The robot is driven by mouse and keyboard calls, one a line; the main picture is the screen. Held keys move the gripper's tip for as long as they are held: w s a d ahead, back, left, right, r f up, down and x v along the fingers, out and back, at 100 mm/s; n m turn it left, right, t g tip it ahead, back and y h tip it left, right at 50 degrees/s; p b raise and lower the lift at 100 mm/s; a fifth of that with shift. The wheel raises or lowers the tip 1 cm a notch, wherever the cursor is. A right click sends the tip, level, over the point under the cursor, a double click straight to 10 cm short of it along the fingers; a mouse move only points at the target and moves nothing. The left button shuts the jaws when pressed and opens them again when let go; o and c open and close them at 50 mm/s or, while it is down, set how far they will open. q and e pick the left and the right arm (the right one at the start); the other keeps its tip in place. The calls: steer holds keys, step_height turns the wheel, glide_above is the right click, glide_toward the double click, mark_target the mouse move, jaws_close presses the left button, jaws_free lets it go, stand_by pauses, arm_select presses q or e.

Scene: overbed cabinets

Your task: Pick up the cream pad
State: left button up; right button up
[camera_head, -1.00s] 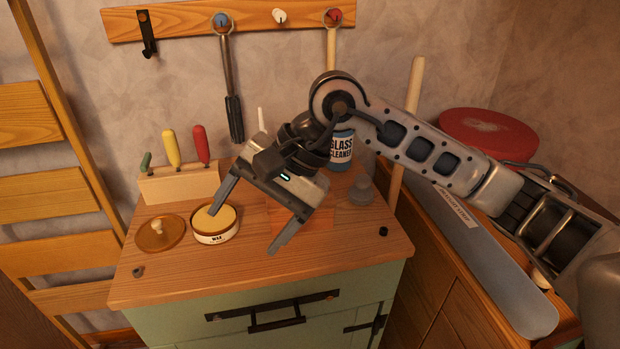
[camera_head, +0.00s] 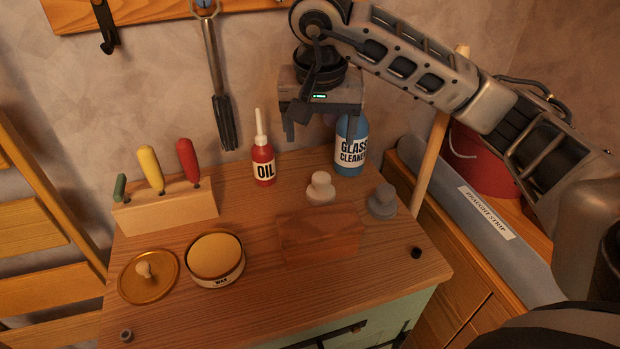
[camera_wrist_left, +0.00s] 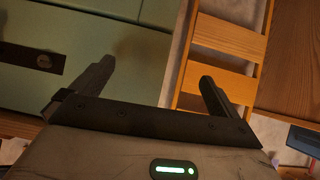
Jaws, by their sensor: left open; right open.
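The cream pad (camera_head: 320,188), a small round piece with a knob on top, stands on the wooden cabinet top (camera_head: 240,290), behind a reddish-brown wooden block (camera_head: 320,238). A similar grey pad (camera_head: 382,202) stands to its right. My right gripper (camera_head: 322,130) is open and empty, with its fingers pointing down, above and behind the cream pad in the picture and apart from it. My left gripper is outside the head view. In the left wrist view my left gripper (camera_wrist_left: 155,78) is open and empty, near green cabinet fronts.
A red oil bottle (camera_head: 264,163) and a blue glass cleaner bottle (camera_head: 350,148) stand at the back. An open wax tin (camera_head: 217,282), its lid (camera_head: 150,276) and a tool holder (camera_head: 165,207) are at left. A pole (camera_head: 436,150) leans at right.

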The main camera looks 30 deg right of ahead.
mark_target(321, 176)
steer(key=x, duration=0.8)
steer(key=shift+s+f, duration=0.1)
steer(key=shift+s, duration=0.25)
steer(key=shift+p+x, duration=0.8)
steer(key=shift+x, duration=2.35)
arm_select(q)
steer(key=shift+s+r, duration=0.2)
steer(key=shift+s, duration=0.4)
arm_select(e)
steer(key=shift+w, duration=0.1)
steer(key=shift+c, duration=0.4)
steer(key=c, duration=1)
steer(key=shift+c, duration=0.8)
arm_select(q)
steer(key=shift+f, duration=0.1)
